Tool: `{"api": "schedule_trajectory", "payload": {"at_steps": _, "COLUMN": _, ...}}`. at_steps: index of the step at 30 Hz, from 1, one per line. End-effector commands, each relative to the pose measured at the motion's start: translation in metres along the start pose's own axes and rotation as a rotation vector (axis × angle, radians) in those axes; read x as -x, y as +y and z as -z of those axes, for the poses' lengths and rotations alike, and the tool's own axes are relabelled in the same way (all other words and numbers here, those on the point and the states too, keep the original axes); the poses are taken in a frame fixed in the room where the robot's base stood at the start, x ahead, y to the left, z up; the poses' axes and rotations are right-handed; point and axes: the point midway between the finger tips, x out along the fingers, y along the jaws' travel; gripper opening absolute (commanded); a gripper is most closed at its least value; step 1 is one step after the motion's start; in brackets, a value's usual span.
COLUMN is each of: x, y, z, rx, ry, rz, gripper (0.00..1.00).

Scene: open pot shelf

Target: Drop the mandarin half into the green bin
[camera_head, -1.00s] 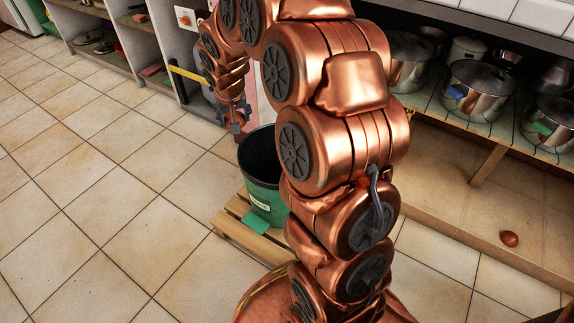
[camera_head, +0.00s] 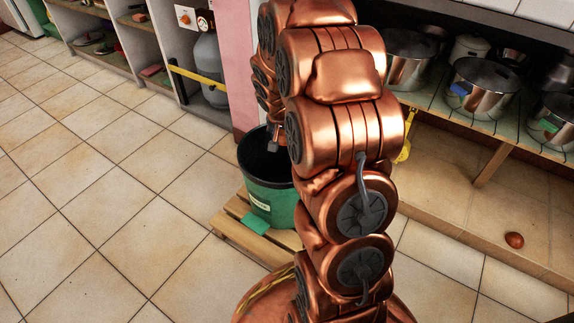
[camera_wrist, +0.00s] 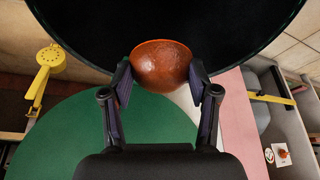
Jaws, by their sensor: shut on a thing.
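The mandarin half (camera_wrist: 161,64) is a round orange-brown piece held between both fingertips of my gripper (camera_wrist: 160,78) in the wrist view. The green bin (camera_head: 272,206) stands on a low wooden pallet, left of my arm in the head view. Its dark opening (camera_wrist: 90,25) fills the top of the wrist view, with its green outer wall (camera_wrist: 100,130) below. The mandarin half overlaps the near edge of the opening in that view. In the head view my gripper (camera_head: 276,138) shows at the bin's mouth, partly hidden by my arm. The mandarin half cannot be made out there.
The pallet (camera_head: 232,230) carries a small green piece (camera_head: 242,228) beside the bin. A shelf with pots (camera_head: 482,88) is at the right. A brown round object (camera_head: 514,240) lies below it. A grey gas cylinder (camera_head: 208,70) stands behind. Tiled floor at left is clear.

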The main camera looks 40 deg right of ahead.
Motion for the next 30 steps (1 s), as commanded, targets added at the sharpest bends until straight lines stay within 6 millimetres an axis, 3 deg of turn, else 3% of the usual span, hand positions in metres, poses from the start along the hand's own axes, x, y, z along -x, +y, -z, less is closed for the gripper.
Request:
{"api": "schedule_trajectory", "payload": {"at_steps": 9, "x": -0.031, "y": -0.001, "z": -0.013, "rx": 0.001, "ry": 0.001, "rz": 0.001, "gripper": 0.24}}
{"api": "schedule_trajectory", "payload": {"at_steps": 19, "x": -0.033, "y": -0.001, "z": -0.014, "rx": 0.001, "ry": 0.0, "rz": 0.002, "gripper": 0.24}}
{"api": "schedule_trajectory", "payload": {"at_steps": 20, "x": -0.033, "y": -0.001, "z": -0.014, "rx": 0.001, "ry": 0.0, "rz": 0.002, "gripper": 0.61}}
{"api": "schedule_trajectory", "payload": {"at_steps": 28, "x": -0.033, "y": -0.001, "z": -0.014, "rx": 0.0, "ry": 0.0, "rz": 0.001, "gripper": 0.89}}
{"api": "schedule_trajectory", "payload": {"at_steps": 30, "x": -0.033, "y": -0.001, "z": -0.014, "rx": 0.0, "ry": 0.0, "rz": 0.001, "gripper": 0.89}}
